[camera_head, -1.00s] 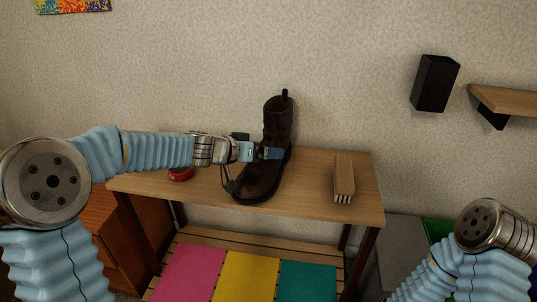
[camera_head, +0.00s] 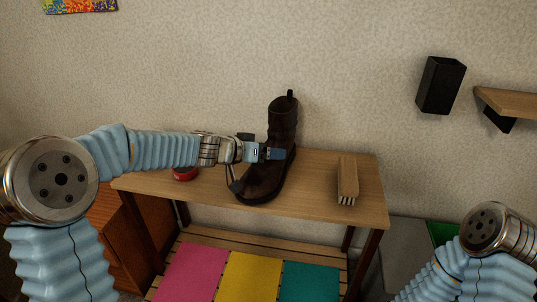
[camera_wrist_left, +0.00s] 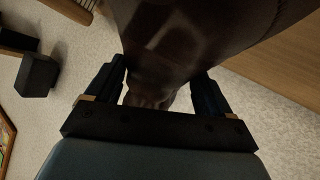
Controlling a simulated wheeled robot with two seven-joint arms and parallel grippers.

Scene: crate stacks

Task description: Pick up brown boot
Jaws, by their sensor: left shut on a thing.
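The brown boot (camera_head: 283,123) stands upright on the wooden table, its toe toward the front left. My left gripper (camera_head: 268,154) reaches in from the left and is at the boot's shaft, shut on it. In the left wrist view the dark leather of the boot (camera_wrist_left: 165,45) fills the space between the two fingers of my left gripper (camera_wrist_left: 162,95). The boot's sole appears to be at the tabletop; I cannot tell if there is a gap. My right arm shows at the lower right, but its gripper is out of view.
The wooden table (camera_head: 310,205) also holds a brush (camera_head: 347,180) at the right and a red tin (camera_head: 184,174) behind my left arm. Pink, yellow and teal mats (camera_head: 252,277) lie on a slatted shelf below. A black speaker (camera_head: 440,85) hangs on the wall.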

